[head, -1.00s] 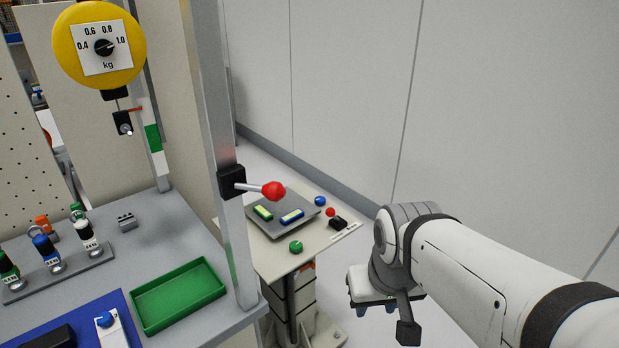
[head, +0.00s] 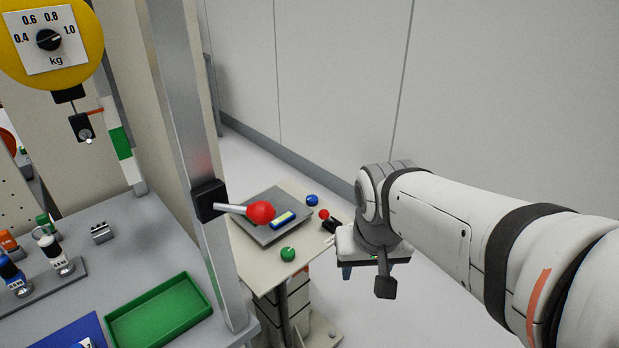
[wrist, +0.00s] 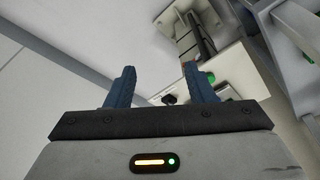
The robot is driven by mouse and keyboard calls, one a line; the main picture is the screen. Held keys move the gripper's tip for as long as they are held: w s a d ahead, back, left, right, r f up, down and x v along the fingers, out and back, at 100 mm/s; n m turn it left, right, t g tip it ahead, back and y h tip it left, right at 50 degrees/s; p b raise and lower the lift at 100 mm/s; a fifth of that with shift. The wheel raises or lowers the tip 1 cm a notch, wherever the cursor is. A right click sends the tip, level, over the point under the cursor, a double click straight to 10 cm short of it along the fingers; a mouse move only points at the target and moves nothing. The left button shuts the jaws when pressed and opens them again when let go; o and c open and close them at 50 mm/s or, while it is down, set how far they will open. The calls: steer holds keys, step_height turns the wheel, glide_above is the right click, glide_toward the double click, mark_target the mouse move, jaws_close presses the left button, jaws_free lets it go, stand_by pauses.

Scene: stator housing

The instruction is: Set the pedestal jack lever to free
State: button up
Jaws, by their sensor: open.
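The pedestal (head: 262,283) stands beyond the bench post with a cream top plate. A small lever with a red ball tip (head: 323,214) and black block (head: 331,227) sits at the plate's right edge; I take it for the jack lever, but its setting cannot be read. My gripper (head: 362,271) hangs just right of this edge in the head view, open and empty, pointing down. In the wrist view my two blue fingers (wrist: 158,76) are spread apart. A small black part (wrist: 168,99) shows between them, and the pedestal plate (wrist: 228,62) lies beyond the right finger.
A larger red-ball lever (head: 260,212) juts from the bench post (head: 180,110), in front of the plate. A blue knob (head: 312,200) and a green knob (head: 288,254) are on the pedestal. A green tray (head: 158,315) lies on the bench. Floor right of the pedestal is clear.

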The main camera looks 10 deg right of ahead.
steer(key=w+f+m+h+b, duration=0.2)
steer(key=w+f+m+b, duration=0.15)
steer(key=w, duration=1.25)
steer(key=m+h+b, duration=0.2)
steer(key=m+b, duration=0.2)
steer(key=m, duration=0.1)
glide_toward(327, 217)
step_height(327, 217, down, 4)
steer(key=w+d, duration=0.2)
steer(key=w, duration=0.1)
steer(key=shift+n, duration=0.25)
steer(key=x, duration=0.7)
steer(key=shift+a+f, duration=0.25)
steer(key=shift+f, duration=0.15)
